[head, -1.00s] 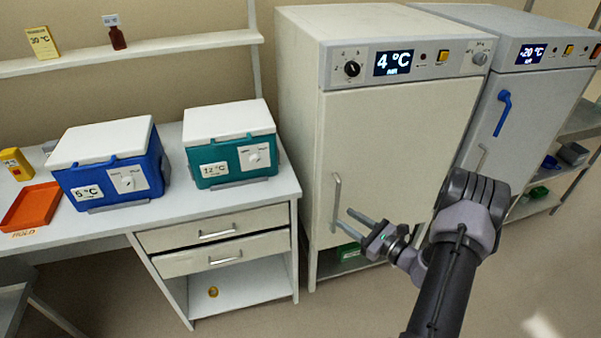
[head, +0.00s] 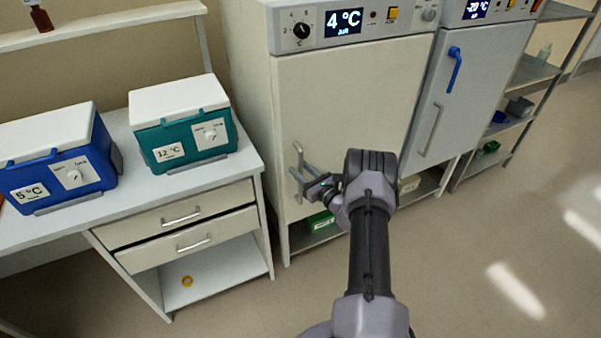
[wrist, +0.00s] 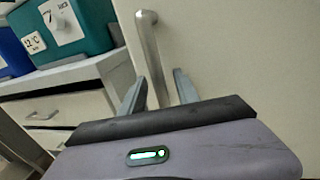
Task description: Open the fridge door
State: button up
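The fridge (head: 350,110) is a cream cabinet with a 4 °C display, and its door looks shut. Its upright metal bar handle (head: 297,155) is on the left side of the door. The handle also shows in the wrist view (wrist: 149,45), running down between my two fingers. My gripper (head: 303,172) is at the handle, with one finger on each side of the bar. The fingers are open, with a gap visible on both sides of the bar. The lower end of the handle is hidden behind my gripper in the wrist view.
A second cabinet with a -20 °C display (head: 470,80) stands to the right, with a blue latch. A bench with drawers (head: 190,225) stands close on the left, bearing a teal cooler (head: 180,120) and a blue cooler (head: 60,170). The floor (head: 480,250) at right is clear.

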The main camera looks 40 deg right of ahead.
jog(key=shift+w, duration=0.25)
jog(key=shift+c, duration=0.2)
grip_shut()
jog(key=shift+s, duration=0.1)
dwell(1.0)
